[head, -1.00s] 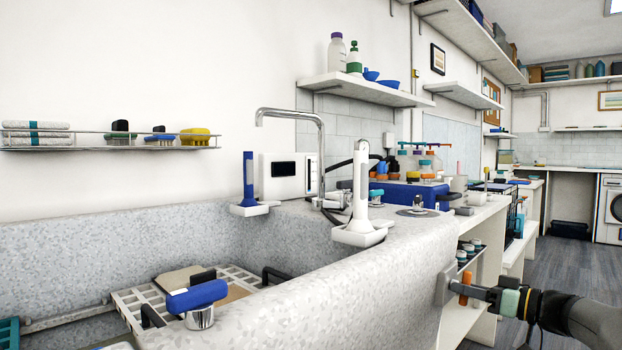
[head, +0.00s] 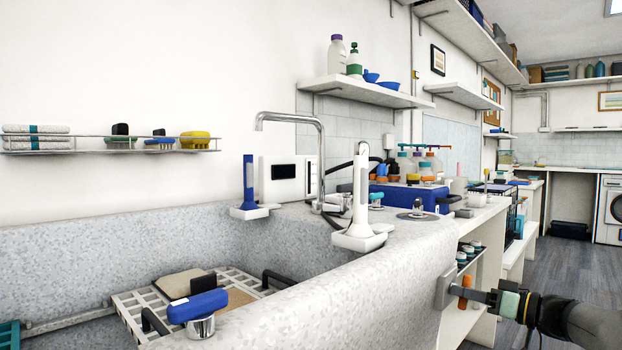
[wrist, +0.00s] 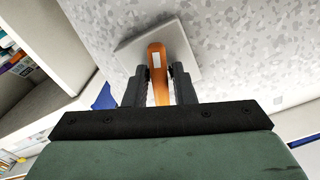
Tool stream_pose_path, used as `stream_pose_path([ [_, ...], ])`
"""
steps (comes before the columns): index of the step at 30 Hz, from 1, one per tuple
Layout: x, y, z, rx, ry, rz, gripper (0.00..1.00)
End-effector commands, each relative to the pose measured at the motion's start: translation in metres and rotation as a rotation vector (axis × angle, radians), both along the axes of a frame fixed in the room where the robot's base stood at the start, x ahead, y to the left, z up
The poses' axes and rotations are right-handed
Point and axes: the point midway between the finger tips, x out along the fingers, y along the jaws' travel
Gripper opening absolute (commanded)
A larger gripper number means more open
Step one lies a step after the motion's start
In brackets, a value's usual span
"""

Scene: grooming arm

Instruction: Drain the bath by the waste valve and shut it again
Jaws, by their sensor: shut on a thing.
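The waste valve shows as an orange lever (head: 465,290) in front of a square grey plate (head: 444,290) on the outer end wall of the speckled grey bath (head: 330,300). In the head view the lever looks roughly upright. My gripper (head: 476,293) reaches it from the right. In the wrist view the orange lever (wrist: 157,72) stands between the two dark fingers of my gripper (wrist: 158,84), which is shut on it, with the grey plate (wrist: 184,45) behind. The bath's floor and any water level are hidden; a white slatted rack (head: 128,302) shows inside.
A counter with open shelves (head: 484,262) is close beside my gripper. The floor at the right (head: 575,270) is clear.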

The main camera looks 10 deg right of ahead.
Motion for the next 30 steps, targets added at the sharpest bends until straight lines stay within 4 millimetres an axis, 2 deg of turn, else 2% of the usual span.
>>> stream_pose_path([
  [6, -0.0003, 0.0002, 0.0006, 0.085, 0.063, 0.001, 0.00],
  [17, -0.0002, 0.0002, 0.0003, 0.098, 0.073, 0.001, 0.00],
  [30, -0.0002, 0.0006, 0.0010, 0.278, 0.206, 0.003, 0.00],
])
